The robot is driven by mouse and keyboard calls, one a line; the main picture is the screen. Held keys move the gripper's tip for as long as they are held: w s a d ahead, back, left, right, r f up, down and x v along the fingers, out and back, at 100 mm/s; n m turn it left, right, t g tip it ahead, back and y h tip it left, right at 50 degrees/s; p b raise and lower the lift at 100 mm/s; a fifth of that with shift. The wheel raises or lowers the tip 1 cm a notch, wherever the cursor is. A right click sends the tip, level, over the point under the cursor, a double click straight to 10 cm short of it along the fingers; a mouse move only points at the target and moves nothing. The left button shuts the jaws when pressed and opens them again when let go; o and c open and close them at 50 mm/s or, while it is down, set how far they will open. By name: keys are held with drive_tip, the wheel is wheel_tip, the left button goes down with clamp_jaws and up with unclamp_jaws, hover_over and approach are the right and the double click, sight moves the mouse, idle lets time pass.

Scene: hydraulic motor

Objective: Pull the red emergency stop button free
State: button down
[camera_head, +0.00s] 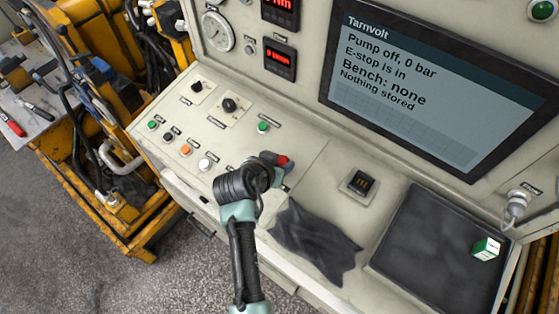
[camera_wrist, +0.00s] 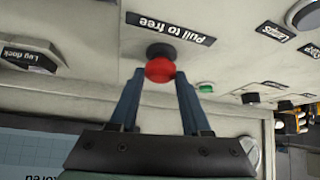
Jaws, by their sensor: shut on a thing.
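The red emergency stop button (camera_head: 283,161) is on the sloped panel of the console, partly hidden by my arm in the head view. In the wrist view the red button (camera_wrist: 160,69) has a dark collar behind it, beside a black label reading "Pull to free". My gripper (camera_wrist: 160,80) is shut on the red button, one blue-grey finger on each side. In the head view my gripper (camera_head: 273,160) is at the button, its fingers mostly hidden. The screen (camera_head: 430,85) reads "Pump off, 0 bar", "E-stop is in", "Bench: none", "Nothing stored".
A dark cloth (camera_head: 315,240) lies right of my arm. A black socket (camera_head: 358,183) and a dark mat (camera_head: 435,250) with a green-and-white box (camera_head: 486,248) are farther right. Several small buttons and two knobs sit left of the button. A yellow machine (camera_head: 110,190) stands at left.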

drive_tip(key=shift+r+p, duration=0.35)
drive_tip(key=shift+r, duration=0.3)
drive_tip(key=shift+a+f, duration=0.1)
drive_tip(key=shift+c, duration=1.7)
unclamp_jaws()
drive_tip(key=shift+s, duration=0.1)
drive_tip(key=b+v, duration=0.2)
drive_tip(key=v, duration=1.1)
drive_tip(key=shift+b, duration=0.3)
